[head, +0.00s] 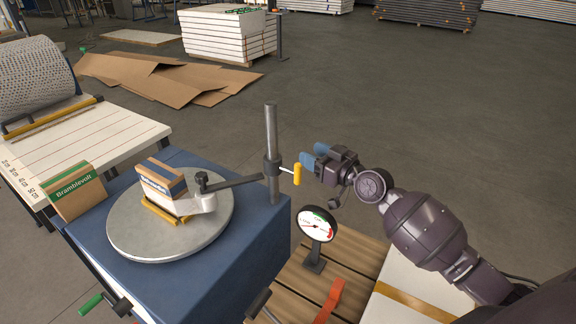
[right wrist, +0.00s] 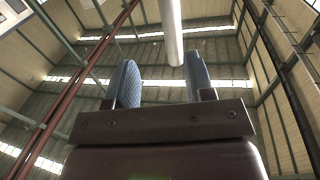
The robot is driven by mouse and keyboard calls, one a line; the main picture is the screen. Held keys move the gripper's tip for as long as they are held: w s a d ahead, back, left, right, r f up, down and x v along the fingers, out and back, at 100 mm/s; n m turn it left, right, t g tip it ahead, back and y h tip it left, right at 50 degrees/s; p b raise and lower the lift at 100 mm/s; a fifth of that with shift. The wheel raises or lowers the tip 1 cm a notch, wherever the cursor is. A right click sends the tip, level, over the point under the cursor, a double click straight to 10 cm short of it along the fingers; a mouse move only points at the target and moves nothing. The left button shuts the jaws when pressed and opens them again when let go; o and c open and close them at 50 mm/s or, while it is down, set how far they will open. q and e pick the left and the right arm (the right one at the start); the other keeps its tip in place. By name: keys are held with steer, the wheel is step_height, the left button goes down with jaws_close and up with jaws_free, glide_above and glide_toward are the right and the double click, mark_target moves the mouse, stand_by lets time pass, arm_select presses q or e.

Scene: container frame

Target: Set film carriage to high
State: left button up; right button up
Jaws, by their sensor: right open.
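The film carriage is a dark collar (head: 271,166) around an upright grey mast (head: 271,130), about midway up its visible length. A yellow handle (head: 297,174) sticks out on its right side, and a dark arm reaches left from the mast towards the turntable. My right gripper (head: 311,159) is just right of the handle with its blue fingers open and nothing between them; contact with the handle cannot be told. In the right wrist view the open fingers (right wrist: 158,84) point up, and a pale round post (right wrist: 172,30) shows between and beyond them. My left gripper is out of view.
A round grey turntable (head: 190,236) on a blue base (head: 258,222) carries a small box (head: 160,180). Bare floor (head: 400,110) lies behind the mast.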

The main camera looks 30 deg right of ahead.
mark_target(301, 171)
steer(key=w+f+b, duration=0.1)
steer(key=f, duration=0.1)
steer(key=f+b, duration=0.1)
steer(key=f, duration=0.2)
steer(key=w+f+b, duration=0.1)
steer(key=f, duration=0.1)
steer(key=shift+w+a+f, duration=0.2)
steer(key=shift+w+a, duration=0.1)
steer(key=shift+a, duration=0.1)
steer(key=x, duration=0.3)
steer(key=shift+w+f, duration=0.1)
steer(key=shift+w+a, duration=0.3)
steer(key=shift+w, duration=0.3)
jaws_close()
